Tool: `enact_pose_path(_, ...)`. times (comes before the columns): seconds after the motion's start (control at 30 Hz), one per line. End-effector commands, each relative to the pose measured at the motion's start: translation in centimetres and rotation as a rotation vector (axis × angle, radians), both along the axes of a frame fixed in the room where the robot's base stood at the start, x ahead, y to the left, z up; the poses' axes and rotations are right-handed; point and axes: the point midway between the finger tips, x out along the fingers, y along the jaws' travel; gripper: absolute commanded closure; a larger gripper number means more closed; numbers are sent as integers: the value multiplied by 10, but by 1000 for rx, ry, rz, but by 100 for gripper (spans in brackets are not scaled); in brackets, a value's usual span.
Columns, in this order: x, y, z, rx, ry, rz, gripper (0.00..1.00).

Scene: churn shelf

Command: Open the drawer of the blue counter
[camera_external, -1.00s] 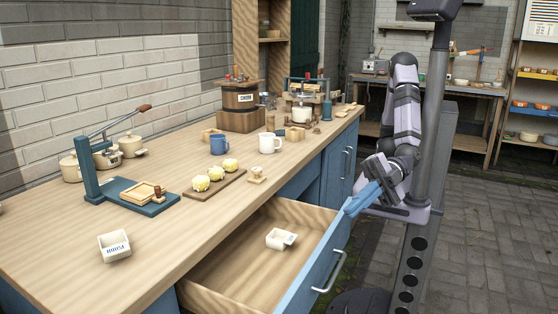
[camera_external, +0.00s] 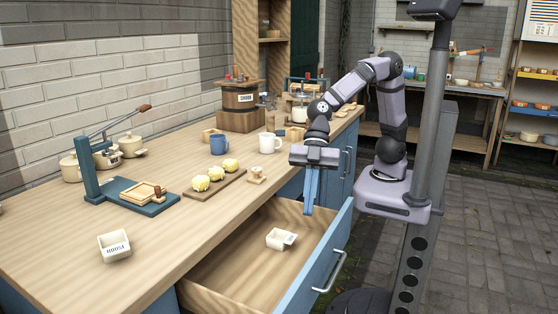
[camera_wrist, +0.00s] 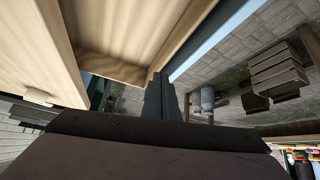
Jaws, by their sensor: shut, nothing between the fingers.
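The blue counter (camera_external: 100,235) has a pale wooden top. Its drawer (camera_external: 240,272) is pulled out toward the lower right, with a blue front (camera_external: 322,268) and a metal bar handle (camera_external: 338,272).
On the counter stand a blue press (camera_external: 140,195), a board with yellow lumps (camera_external: 212,180), a blue mug (camera_external: 219,144), a white mug (camera_external: 269,143) and a wooden churn (camera_external: 240,105). A white labelled box (camera_external: 115,245) lies near the front left. Open paved floor (camera_external: 480,230) is at right.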

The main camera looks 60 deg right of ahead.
Motion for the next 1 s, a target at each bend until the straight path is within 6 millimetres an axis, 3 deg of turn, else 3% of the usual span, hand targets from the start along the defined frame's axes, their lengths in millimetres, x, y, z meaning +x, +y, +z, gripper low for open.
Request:
enact_pose_path(0.1, 22, -32, 11, -80, 120, -19, 100)
enact_pose_path(0.3, 36, -79, 28, -187, 274, -25, 100)
enact_pose_path(0.6, 45, -129, 51, -285, 417, -37, 100)
enact_pose_path(1.0, 42, -130, -43, -292, 425, -32, 100)
